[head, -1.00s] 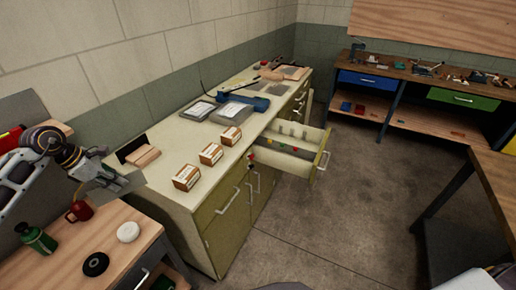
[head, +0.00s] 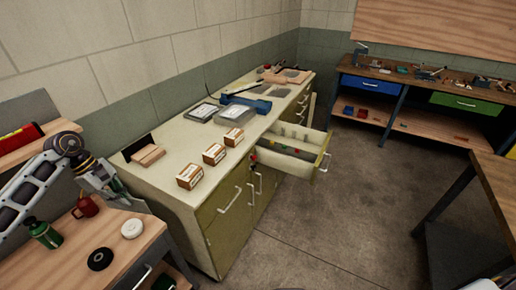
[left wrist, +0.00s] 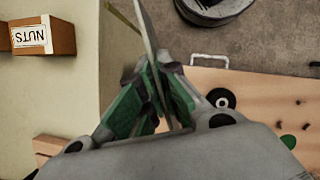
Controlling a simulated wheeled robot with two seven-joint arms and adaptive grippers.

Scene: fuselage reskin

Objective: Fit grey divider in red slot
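My left gripper (head: 108,184) is at the left in the head view, above the wooden bench and beside the near end of the cabinet. In the left wrist view its green-padded fingers (left wrist: 157,100) are shut on a thin grey divider (left wrist: 150,30), which is seen nearly edge-on. The open drawer (head: 323,160) sticks out of the cabinet, well to the right of the gripper. It has upright partitions and small coloured marks along its side. Which mark belongs to the red slot is too small to tell. My right gripper is not in view.
Several small boxes (head: 190,176) stand along the cabinet top (head: 165,190), with grey cases and a blue tool behind. The wooden bench (head: 70,265) holds a red mug (head: 86,207), a green bottle (head: 44,233), and black and white rings. Open floor (head: 345,220) lies right of the cabinet.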

